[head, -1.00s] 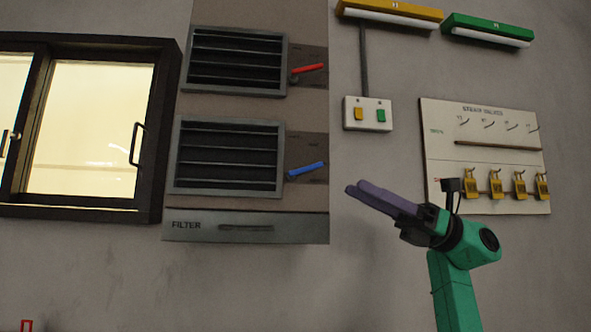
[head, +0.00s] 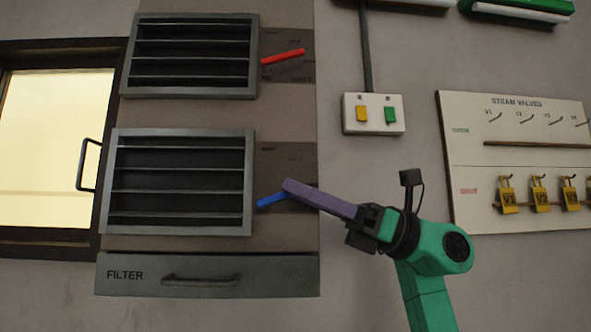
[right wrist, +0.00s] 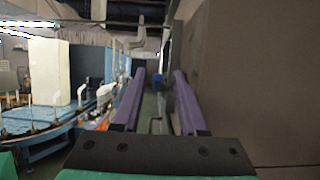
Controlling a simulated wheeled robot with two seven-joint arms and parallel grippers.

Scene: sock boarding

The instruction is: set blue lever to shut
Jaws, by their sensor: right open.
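The blue lever (head: 271,200) sticks out beside the lower louvred vent (head: 247,185) in the head view, tilted slightly up to the right. My right gripper (head: 288,187) is at the lever's right end and overlaps it in the picture. I cannot tell whether they touch. The small labels beside the lever are too faint to read. My left gripper is not in view.
A red lever (head: 283,57) sits beside the upper vent (head: 252,60). The FILTER drawer (head: 130,288) is below. A switch box (head: 350,126) and a steam valves board (head: 465,150) with yellow tags are to the right. A lit window (head: 40,150) is at left.

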